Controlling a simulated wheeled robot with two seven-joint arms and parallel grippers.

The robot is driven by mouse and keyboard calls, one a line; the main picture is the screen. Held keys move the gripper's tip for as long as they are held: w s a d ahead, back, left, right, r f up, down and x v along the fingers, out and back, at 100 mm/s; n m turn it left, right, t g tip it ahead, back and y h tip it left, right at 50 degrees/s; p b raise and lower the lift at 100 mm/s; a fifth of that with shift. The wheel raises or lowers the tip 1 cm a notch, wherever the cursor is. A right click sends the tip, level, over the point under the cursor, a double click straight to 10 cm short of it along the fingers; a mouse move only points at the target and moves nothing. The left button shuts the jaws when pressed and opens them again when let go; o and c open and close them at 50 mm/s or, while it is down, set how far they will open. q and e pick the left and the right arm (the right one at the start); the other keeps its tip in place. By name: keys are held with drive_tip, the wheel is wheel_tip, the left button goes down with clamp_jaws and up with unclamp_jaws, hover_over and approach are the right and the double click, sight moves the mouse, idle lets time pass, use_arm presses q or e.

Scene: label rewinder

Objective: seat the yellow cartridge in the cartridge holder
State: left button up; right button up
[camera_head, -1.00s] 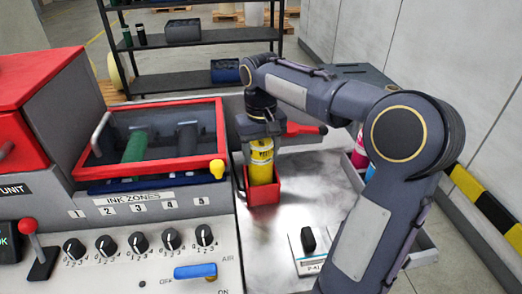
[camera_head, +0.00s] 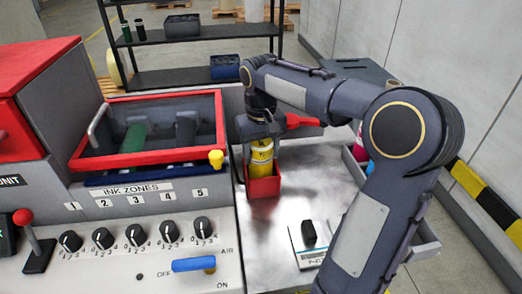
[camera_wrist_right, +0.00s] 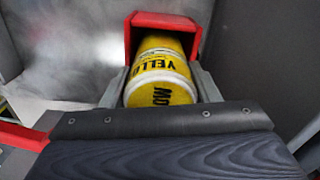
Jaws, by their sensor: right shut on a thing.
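The yellow cartridge (camera_head: 261,158) stands upright with its lower end inside the red cartridge holder (camera_head: 263,188) on the metal tray. It also shows in the right wrist view (camera_wrist_right: 162,75), its far end within the red walls of the holder (camera_wrist_right: 165,20). My right gripper (camera_head: 260,142) is over the holder, shut on the upper part of the cartridge, with a finger on each side. How deep the cartridge sits is hidden by the holder's front wall. My left gripper is not in view.
A red-framed ink unit (camera_head: 150,130) with knobs and a blue switch stands left of the holder. A small box with a black knob (camera_head: 308,235) lies on the tray in front. A pink bottle (camera_head: 359,145) is partly hidden behind my right arm.

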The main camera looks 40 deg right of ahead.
drive_tip(key=shift+f, duration=0.1)
drive_tip(key=o, duration=1.4)
wheel_tip(320, 180, up, 8)
drive_tip(key=shift+f, duration=0.1)
